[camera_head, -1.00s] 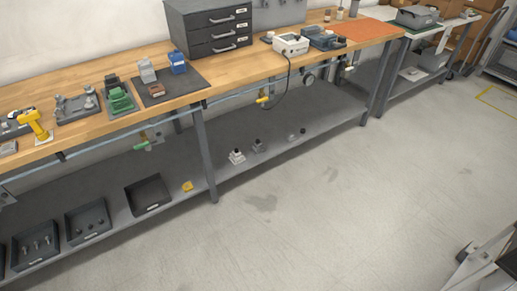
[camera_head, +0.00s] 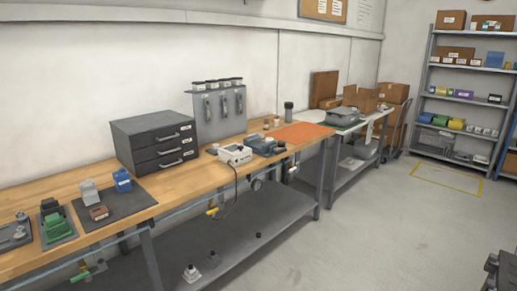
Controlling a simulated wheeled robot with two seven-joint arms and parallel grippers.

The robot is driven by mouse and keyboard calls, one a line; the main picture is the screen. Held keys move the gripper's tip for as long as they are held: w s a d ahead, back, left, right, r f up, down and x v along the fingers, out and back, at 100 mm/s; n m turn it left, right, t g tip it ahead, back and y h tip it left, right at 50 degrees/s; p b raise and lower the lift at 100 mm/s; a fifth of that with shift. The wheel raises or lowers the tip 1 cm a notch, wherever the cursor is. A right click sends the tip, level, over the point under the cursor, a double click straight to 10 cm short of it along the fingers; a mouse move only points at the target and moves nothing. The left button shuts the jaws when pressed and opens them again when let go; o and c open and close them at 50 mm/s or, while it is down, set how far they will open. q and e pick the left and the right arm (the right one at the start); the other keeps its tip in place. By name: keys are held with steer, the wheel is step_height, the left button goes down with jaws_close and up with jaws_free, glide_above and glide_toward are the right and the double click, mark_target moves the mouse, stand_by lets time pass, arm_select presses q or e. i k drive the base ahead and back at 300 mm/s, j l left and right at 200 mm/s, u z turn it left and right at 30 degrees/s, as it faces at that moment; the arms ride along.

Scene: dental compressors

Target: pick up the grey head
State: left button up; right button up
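A light grey block-shaped part (camera_head: 90,193), likely the grey head, stands on a dark mat (camera_head: 128,206) on the wooden bench. A blue block (camera_head: 122,180) stands to its right on the mat, and a small reddish-brown block (camera_head: 98,212) lies just in front of it. Other greyish parts stand on the lower shelf: a light one (camera_head: 191,273) and a darker one (camera_head: 213,258). Neither of my grippers can be made out in the view.
A dark drawer cabinet (camera_head: 153,144) stands behind the mat. A green part (camera_head: 55,226) stands on a tray to the left. A white box device (camera_head: 235,154) and an orange mat (camera_head: 300,132) are farther right. The floor (camera_head: 365,230) in front is clear.

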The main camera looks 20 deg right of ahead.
mark_target(212, 262)
steer(key=u, duration=0.55)
steer(key=i+l+u, duration=0.15)
steer(key=l+u, duration=0.15)
steer(key=i+l+u, duration=0.15)
steer(key=l+u, duration=0.15)
steer(key=i+l+u, duration=0.1)
steer(key=l+u, duration=0.5)
steer(key=l, duration=0.2)
